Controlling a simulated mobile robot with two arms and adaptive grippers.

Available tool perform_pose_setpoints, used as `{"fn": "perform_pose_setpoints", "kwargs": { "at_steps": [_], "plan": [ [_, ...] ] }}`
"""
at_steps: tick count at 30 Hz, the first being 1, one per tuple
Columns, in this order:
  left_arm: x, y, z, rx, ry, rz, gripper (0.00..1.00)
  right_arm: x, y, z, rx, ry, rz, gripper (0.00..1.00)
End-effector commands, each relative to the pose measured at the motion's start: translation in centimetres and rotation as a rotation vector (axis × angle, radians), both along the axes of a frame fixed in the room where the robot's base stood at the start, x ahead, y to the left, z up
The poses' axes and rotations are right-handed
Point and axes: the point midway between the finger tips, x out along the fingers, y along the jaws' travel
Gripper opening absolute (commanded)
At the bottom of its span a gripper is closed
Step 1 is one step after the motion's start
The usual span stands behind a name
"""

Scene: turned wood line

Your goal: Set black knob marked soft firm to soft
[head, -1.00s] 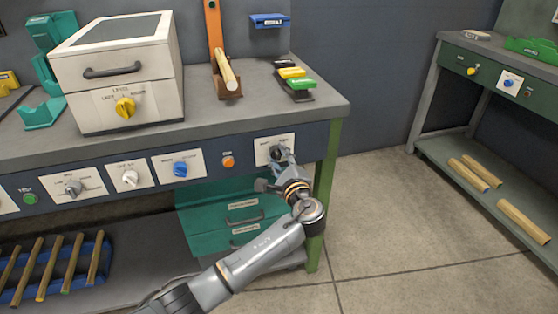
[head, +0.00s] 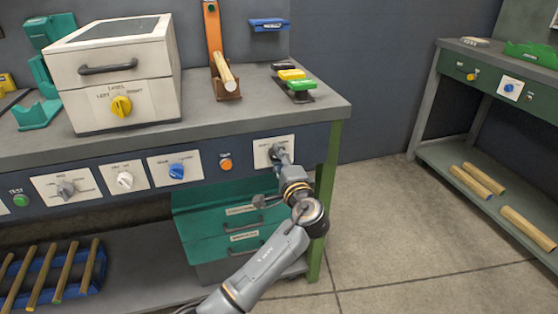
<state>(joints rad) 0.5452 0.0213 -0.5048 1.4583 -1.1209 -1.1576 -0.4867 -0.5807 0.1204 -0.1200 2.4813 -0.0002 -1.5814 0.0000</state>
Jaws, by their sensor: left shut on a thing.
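The black knob (head: 276,150) sits on a white label plate (head: 262,157) at the right end of the bench's front panel. My left gripper (head: 279,156) is at the plate with its fingers shut on the knob. The gripper covers most of the knob and part of the plate, so the knob's pointer and the soft and firm marks cannot be read. My right gripper is not in view.
Left along the panel are an orange button (head: 226,164), a blue knob (head: 177,171), a white knob (head: 125,180) and a grey knob (head: 66,189). Teal drawers (head: 232,228) stand under the bench close to my arm. Open floor lies to the right.

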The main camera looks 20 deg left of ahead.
Motion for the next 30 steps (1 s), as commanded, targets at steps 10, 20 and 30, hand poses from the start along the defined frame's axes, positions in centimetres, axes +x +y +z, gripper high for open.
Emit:
{"fn": "perform_pose_setpoints", "kwargs": {
  "at_steps": [10, 20, 30],
  "plan": [
    [0.0, 0.1, -0.1, -0.006, 0.000, 0.002, 0.01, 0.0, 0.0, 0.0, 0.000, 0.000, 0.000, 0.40],
    [0.0, 0.0, -0.1, -0.004, 0.000, 0.001, 0.56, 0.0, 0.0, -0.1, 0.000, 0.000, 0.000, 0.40],
    [-2.1, -1.5, -0.2, -0.005, 0.001, -0.004, 0.56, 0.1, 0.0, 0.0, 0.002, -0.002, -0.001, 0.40]
  ]
}}
